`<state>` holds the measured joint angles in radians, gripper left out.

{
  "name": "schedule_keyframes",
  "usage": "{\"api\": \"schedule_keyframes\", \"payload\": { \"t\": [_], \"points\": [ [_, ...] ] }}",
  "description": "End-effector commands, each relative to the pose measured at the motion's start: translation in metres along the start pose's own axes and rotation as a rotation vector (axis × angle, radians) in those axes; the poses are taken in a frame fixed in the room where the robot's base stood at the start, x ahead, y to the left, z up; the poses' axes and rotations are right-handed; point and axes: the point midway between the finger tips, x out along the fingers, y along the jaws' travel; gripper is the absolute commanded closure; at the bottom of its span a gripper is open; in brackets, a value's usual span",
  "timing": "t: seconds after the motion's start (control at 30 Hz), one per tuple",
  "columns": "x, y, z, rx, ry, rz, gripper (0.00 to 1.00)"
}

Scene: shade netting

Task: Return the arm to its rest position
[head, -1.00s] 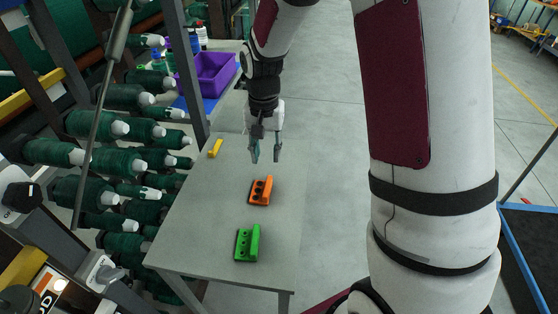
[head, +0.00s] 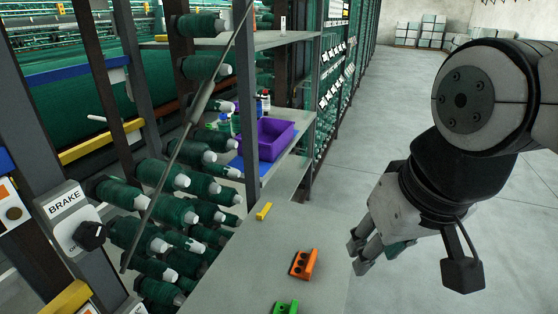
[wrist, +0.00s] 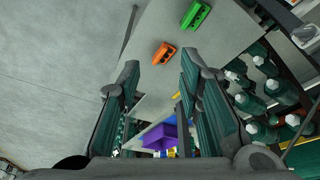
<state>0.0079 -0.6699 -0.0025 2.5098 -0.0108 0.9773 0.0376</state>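My gripper (head: 372,248) is raised at the right of the head view, beside and above the grey table (head: 235,280), clear of everything on it. In the wrist view its two fingers (wrist: 158,95) stand wide apart with nothing between them in their grasp. An orange block (head: 304,264) and a green block (head: 285,307) lie on the table, the green one cut by the lower edge of the head view. Both show in the wrist view, the orange one (wrist: 164,53) beyond the fingertips and the green one (wrist: 195,15) near the top. A small yellow block (head: 263,211) lies farther back.
Racks of green spools (head: 180,212) and a brake switch panel (head: 72,222) line the left. Open floor (head: 400,135) lies right of the table.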

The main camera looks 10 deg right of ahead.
Motion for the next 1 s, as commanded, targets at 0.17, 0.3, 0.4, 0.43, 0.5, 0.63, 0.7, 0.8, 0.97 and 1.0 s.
{"api": "schedule_keyframes", "payload": {
  "t": [0.17,0.3,0.4,0.43,0.5,0.63,0.7,0.8,0.97,1.0],
  "points": [
    [-0.005,0.0,0.017,-0.037,0.024,-0.006,0.67],
    [-0.005,0.0,0.018,-0.043,0.025,-0.007,0.67],
    [-0.005,0.0,0.018,-0.042,0.025,-0.007,0.67],
    [-0.005,0.0,0.018,-0.042,0.025,-0.006,0.67],
    [-0.005,0.0,0.018,-0.042,0.025,-0.006,0.67],
    [-0.016,0.0,0.016,-0.042,0.038,-0.005,0.67],
    [-0.016,0.0,0.015,-0.043,0.042,-0.005,0.67],
    [-0.014,0.0,0.015,-0.042,0.041,-0.005,0.67],
    [-0.014,0.0,0.015,-0.042,0.041,-0.005,0.67],
    [-0.014,0.0,0.015,-0.042,0.041,-0.005,0.67]
  ]
}}
